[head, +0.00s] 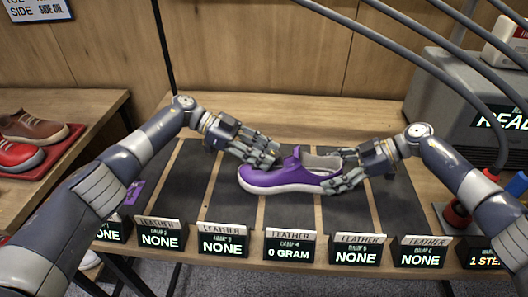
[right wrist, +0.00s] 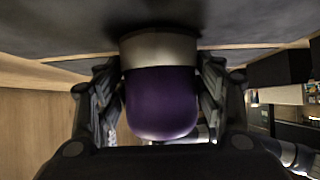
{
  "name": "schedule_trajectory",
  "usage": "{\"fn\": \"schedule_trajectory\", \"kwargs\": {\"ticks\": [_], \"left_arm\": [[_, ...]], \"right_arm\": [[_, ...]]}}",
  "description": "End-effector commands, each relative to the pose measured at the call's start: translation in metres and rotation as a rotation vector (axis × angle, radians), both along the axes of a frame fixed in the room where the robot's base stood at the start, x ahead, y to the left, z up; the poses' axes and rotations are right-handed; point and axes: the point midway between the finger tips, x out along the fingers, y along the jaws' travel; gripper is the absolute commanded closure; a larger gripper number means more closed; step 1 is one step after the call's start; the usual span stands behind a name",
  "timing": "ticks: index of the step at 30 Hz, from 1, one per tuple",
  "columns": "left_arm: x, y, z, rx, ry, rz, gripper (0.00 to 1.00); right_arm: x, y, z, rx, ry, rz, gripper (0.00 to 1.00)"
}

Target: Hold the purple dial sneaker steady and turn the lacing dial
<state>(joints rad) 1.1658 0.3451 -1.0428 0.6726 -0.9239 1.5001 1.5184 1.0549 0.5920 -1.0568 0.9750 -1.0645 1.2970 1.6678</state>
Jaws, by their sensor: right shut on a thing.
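The purple sneaker (head: 268,179) has a white sole and stands upright on the dark mat, toe to the left. My right gripper (head: 347,170) is shut on its heel end at the right. In the right wrist view, the purple heel (right wrist: 160,103) with its pale sole sits between the two fingers (right wrist: 160,95). My left gripper (head: 262,155) is at the upper front of the sneaker, over the tongue area. Its fingers cover that part, and I cannot tell whether they touch or are closed. The lacing dial is not visible.
Several leather signs, one reading 0 GRAM (head: 289,252), line the front table edge. A red tray (head: 50,165) with shoes is on the left bench. A grey machine (head: 455,95) stands at the back right. Bare mat (head: 190,190) lies left of the sneaker.

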Motion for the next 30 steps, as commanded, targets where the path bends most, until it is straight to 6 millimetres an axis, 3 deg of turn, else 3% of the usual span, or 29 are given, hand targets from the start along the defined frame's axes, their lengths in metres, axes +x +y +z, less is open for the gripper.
{"fn": "schedule_trajectory", "kwargs": {"ticks": [13,22,30], "left_arm": [[0.001,0.003,0.003,-0.002,-0.001,0.001,0.49],[0.01,0.047,0.021,-0.001,-0.001,0.003,0.49],[0.013,0.066,0.029,-0.001,0.0,-0.001,0.49]], "right_arm": [[0.001,0.0,0.0,0.0,0.0,-0.004,0.7],[0.001,0.0,0.0,-0.001,0.0,-0.005,0.7],[0.001,0.0,0.0,-0.001,0.0,-0.006,0.7]]}}
